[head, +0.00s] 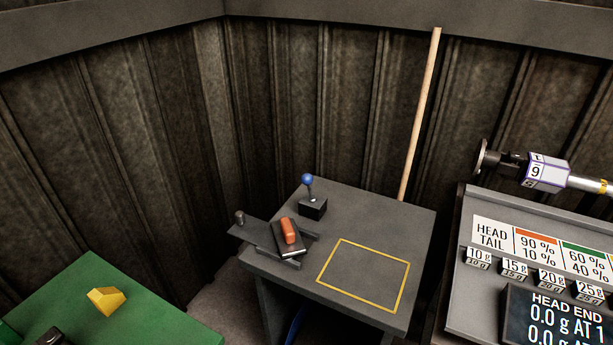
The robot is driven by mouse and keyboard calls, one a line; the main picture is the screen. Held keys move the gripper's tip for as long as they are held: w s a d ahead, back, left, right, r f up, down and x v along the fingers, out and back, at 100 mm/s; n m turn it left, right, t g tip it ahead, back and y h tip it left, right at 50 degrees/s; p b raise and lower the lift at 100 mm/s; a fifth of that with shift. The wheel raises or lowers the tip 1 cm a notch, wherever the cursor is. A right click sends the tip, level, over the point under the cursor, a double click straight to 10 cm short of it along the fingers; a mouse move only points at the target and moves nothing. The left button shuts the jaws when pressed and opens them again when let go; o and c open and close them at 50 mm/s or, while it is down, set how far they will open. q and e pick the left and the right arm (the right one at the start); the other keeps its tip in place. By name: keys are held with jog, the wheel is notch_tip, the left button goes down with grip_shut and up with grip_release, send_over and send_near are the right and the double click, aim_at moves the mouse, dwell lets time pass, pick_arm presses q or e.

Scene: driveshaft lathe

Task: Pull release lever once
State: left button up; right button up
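A small lever with a blue ball knob (307,180) stands on a black box (313,207) at the back left of the grey table (370,220). Its thin stem looks near upright. It is the only clear lever in view, but no label shows that it is the release lever. Neither of my grippers is in the head view, and nothing touches the lever.
A dark fixture with an orange block (288,231) sits at the table's left edge. A yellow outlined rectangle (345,288) on the table is empty. A wooden pole (420,115) leans behind. A balancing console (482,207) stands right; a green table (70,290) with a yellow block (106,300) stands left.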

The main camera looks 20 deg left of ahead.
pick_arm(q)
grip_shut()
dwell(1.3)
pick_arm(e)
grip_shut()
